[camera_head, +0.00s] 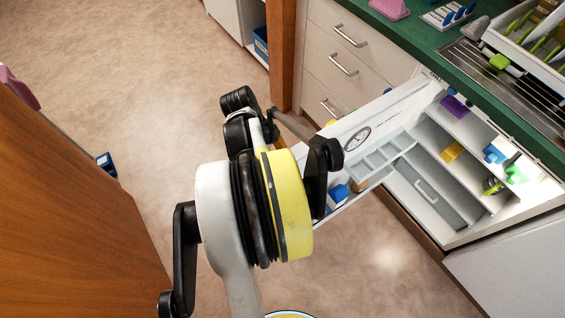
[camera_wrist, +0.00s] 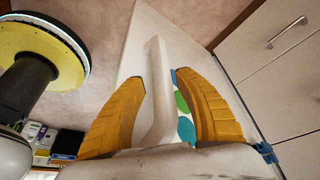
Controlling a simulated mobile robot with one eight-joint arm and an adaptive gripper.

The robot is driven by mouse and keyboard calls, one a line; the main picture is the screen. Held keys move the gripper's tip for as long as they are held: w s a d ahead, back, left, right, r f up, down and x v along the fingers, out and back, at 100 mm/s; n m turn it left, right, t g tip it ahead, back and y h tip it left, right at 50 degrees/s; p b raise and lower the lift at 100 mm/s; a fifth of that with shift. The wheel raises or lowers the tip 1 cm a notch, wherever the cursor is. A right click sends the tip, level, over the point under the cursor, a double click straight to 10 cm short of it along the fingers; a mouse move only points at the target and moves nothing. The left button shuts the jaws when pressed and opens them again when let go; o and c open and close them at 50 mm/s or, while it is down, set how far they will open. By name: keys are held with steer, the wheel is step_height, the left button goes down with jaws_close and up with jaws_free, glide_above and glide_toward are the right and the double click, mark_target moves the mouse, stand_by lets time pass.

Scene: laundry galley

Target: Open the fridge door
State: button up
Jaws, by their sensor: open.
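The fridge (camera_head: 455,215) is set under the counter at the right in the head view. Its door (camera_head: 385,115) stands well open, showing door bins and lit inner shelves. In the wrist view the white door panel (camera_wrist: 134,48) carries a pale bar handle (camera_wrist: 158,100). My gripper (camera_wrist: 160,77) has its two yellow fingers open, one on either side of the handle. The fingers look apart from the bar, though contact is hard to tell. In the head view my arm hides the handle and most of the gripper.
Drawers (camera_head: 335,60) with bar handles stand behind the door. A green counter (camera_head: 420,35) holds a dish rack (camera_head: 520,75). A brown wooden panel (camera_head: 70,200) stands at the left. The floor (camera_head: 150,90) between is mostly clear, with a small blue object (camera_head: 106,164) near the panel.

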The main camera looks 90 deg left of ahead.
steer(key=v, duration=0.9)
steer(key=shift+s+r, duration=0.2)
